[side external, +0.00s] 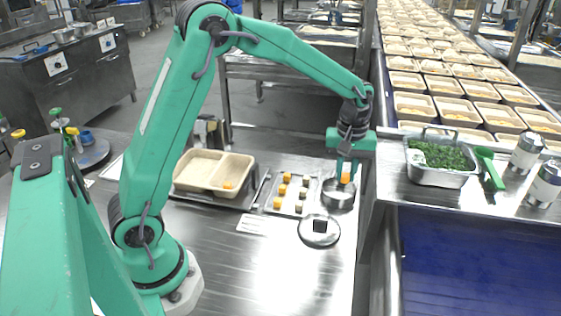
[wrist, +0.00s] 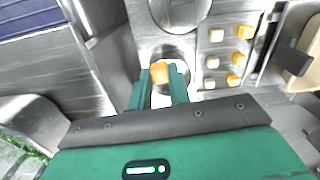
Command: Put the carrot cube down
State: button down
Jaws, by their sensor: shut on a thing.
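My gripper (side external: 346,171) is shut on an orange carrot cube (side external: 345,178), just above a small round metal pot (side external: 338,196). In the wrist view the cube (wrist: 159,72) sits between the two green fingertips (wrist: 160,80), with the pot (wrist: 172,55) behind and below it. I cannot tell whether the cube is inside the rim or just over it. Another orange cube (side external: 228,185) lies in the right compartment of the beige two-part tray (side external: 205,168).
A metal tray (side external: 283,211) left of the pot holds several orange and pale cubes. A metal pan of chopped greens (side external: 437,182) and a green-handled tool (side external: 490,168) are at right.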

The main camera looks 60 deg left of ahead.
jog(key=s+a+r+n, duration=0.1)
jog(key=s+a+n, duration=0.3)
jog(key=s+a, duration=0.5)
jog(key=n, duration=0.4)
send_over(237, 174)
notch_tip(237, 174, down, 6)
jog(key=shift+a+f, duration=0.1)
jog(key=shift+f, duration=2.1)
jog(key=shift+f, duration=0.15)
jog(key=c, duration=1.3)
grip_release()
